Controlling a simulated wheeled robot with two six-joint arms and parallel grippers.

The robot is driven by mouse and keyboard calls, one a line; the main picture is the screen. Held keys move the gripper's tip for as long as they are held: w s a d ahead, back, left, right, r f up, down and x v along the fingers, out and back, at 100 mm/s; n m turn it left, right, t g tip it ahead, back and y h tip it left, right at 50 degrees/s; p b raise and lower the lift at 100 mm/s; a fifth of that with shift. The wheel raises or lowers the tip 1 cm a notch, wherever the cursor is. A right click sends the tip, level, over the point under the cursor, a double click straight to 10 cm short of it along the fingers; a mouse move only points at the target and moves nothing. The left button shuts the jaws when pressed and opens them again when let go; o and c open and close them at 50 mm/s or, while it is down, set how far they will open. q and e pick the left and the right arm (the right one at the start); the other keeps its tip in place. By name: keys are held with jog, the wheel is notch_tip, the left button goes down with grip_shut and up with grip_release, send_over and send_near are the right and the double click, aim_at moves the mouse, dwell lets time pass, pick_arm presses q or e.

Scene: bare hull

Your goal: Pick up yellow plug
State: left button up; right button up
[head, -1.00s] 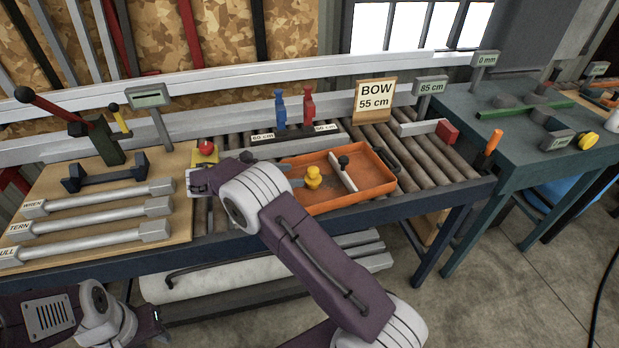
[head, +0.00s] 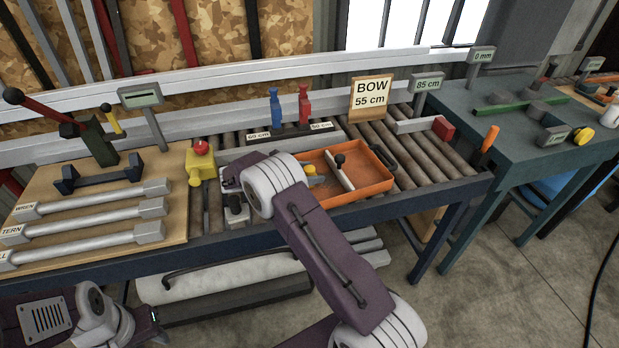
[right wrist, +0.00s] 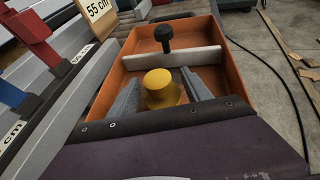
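The yellow plug (right wrist: 162,90) stands in the orange tray (right wrist: 198,32), on the near side of a pale divider. In the right wrist view my right gripper (right wrist: 160,77) is open, with one grey finger on each side of the plug. I cannot tell whether the fingers touch it. In the head view the plug (head: 309,169) shows only in part beside my right wrist, which hides most of the gripper.
A black-knobbed peg (right wrist: 163,38) stands beyond the divider (right wrist: 180,59). Red (head: 304,106) and blue (head: 275,108) clamps stand behind the tray. A yellow box with a red button (head: 201,162) is left of my right wrist. The BOW sign (head: 371,98) is behind.

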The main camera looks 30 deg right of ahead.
aim_at(312, 169)
grip_shut()
jog(key=shift+r, duration=0.1)
jog(key=r, duration=0.4)
jog(key=shift+s+d+r, duration=0.25)
jog(key=shift+s+r, duration=0.1)
jog(key=shift+s, duration=0.05)
jog(key=s+d+r, duration=0.5)
jog(key=s+r, duration=0.1)
jog(key=s, duration=0.3)
jog(key=shift+d, duration=0.2)
